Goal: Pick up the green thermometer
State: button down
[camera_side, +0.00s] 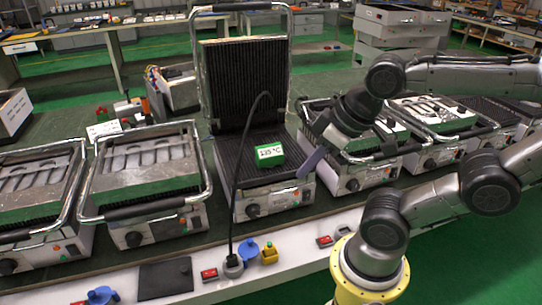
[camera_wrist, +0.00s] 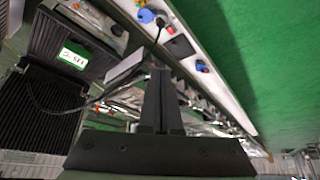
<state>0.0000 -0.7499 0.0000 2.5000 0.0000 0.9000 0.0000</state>
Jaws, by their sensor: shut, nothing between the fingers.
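The green thermometer (camera_side: 270,153) is a small green block with a white display reading about 135 °C. It rests on the ribbed lower plate of the open grill (camera_side: 237,168), with a dark cable running from it. In the wrist view the thermometer (camera_wrist: 74,58) lies at the upper left, on the dark plate. My gripper (camera_side: 312,162) is to the right of the thermometer in the side view, apart from it, near the grill's front right corner. In the wrist view my gripper (camera_wrist: 161,75) points up the picture, its fingers together and empty.
The grill's ribbed lid (camera_side: 245,85) stands upright behind the plate. Closed grills flank it on the left (camera_side: 145,175) and right (camera_side: 360,150). The cable (camera_side: 234,190) hangs over the front to a socket. A white bench edge (camera_side: 130,270) carries switches and knobs.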

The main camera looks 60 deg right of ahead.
jog(key=c, duration=1.6)
grip_release()
jog(key=shift+c, duration=1)
grip_release()
